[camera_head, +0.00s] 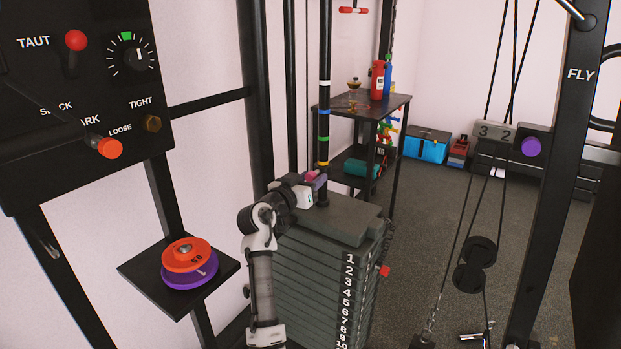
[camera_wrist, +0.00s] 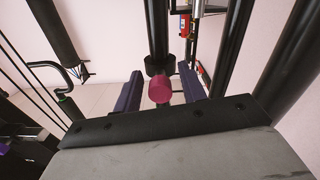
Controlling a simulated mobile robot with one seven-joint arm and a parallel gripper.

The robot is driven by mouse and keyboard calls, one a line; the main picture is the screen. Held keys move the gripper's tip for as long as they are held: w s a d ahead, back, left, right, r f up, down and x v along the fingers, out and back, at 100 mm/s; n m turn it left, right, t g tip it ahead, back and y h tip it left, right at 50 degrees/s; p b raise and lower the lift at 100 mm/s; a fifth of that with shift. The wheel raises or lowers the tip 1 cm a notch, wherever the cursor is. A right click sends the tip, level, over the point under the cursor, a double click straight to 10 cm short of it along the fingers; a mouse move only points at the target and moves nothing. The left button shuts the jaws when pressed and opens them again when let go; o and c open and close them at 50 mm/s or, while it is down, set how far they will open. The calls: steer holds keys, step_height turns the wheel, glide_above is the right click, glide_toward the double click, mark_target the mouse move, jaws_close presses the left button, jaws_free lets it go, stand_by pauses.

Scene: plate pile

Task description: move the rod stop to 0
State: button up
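The upright black rod (camera_head: 324,120) carries white, blue, green and yellow bands. Near its lower end is a pink knob (camera_head: 311,175), apparently the rod stop's; no 0 mark is readable there. In the wrist view the round pink knob (camera_wrist: 159,91) faces me, with a dark collar (camera_wrist: 160,65) around the rod just behind it. My gripper (camera_head: 316,182) is at the knob, just above the weight stack. In the wrist view my gripper (camera_wrist: 161,92) is open, one dark blue finger on each side of the knob, with gaps showing on both sides.
The numbered weight stack (camera_head: 335,222) stands below my gripper, with a red pin (camera_head: 384,271) at its side. A control panel (camera_head: 85,90) and a small shelf with orange and purple plates (camera_head: 187,255) are at left. A black shelf rack (camera_head: 385,104) stands behind.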

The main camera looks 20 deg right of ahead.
steer(key=shift+o, duration=0.2)
steer(key=shift+r, duration=0.15)
steer(key=shift+s+a, duration=0.1)
steer(key=v, duration=1.3)
steer(key=shift+s+a+b, duration=0.2)
steer(key=shift+b, duration=0.2)
